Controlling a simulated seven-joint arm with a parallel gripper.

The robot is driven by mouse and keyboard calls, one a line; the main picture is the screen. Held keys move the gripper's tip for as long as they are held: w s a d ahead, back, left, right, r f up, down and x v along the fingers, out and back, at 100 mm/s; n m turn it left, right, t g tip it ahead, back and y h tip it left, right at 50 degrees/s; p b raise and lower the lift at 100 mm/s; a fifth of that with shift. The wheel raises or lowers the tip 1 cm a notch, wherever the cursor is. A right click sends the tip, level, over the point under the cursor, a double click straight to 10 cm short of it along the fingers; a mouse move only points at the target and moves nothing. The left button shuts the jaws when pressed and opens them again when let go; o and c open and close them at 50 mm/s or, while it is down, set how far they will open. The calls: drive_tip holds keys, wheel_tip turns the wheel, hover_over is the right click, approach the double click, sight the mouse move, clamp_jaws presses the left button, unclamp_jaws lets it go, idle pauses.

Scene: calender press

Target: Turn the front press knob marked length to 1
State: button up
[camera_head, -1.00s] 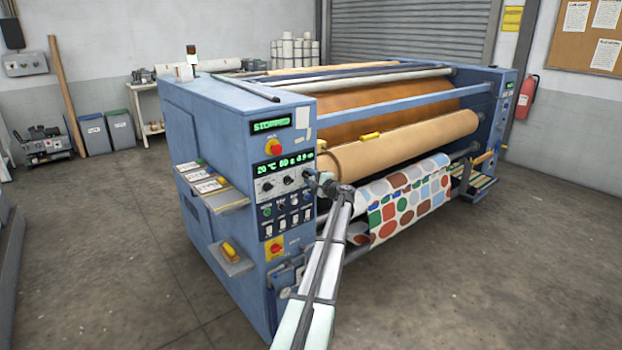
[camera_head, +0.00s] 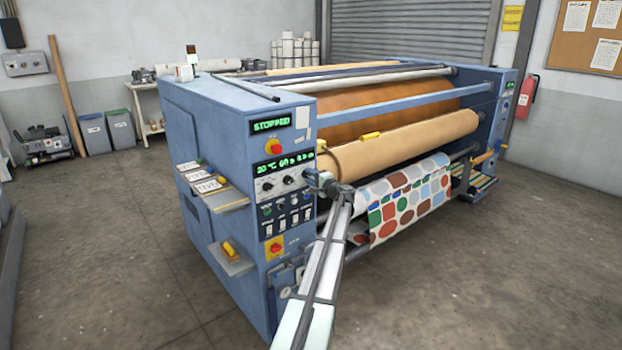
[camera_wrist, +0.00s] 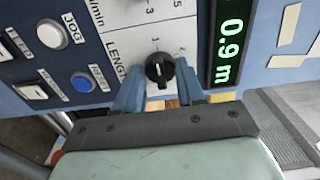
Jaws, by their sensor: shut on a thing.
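In the head view my gripper (camera_head: 318,182) is at the panel's right edge and hides the length knob.
Two other knobs (camera_head: 267,185) (camera_head: 289,180) sit left of my gripper, with several buttons below. A white JOG button (camera_wrist: 50,33) and a blue button (camera_wrist: 82,81) are left of the knob. The patterned fabric (camera_head: 410,200) and rollers lie right of the panel.

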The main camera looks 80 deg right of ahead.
drive_tip(key=o, duration=1)
drive_tip(key=v, duration=1.4)
drive_tip(key=shift+w, duration=0.15)
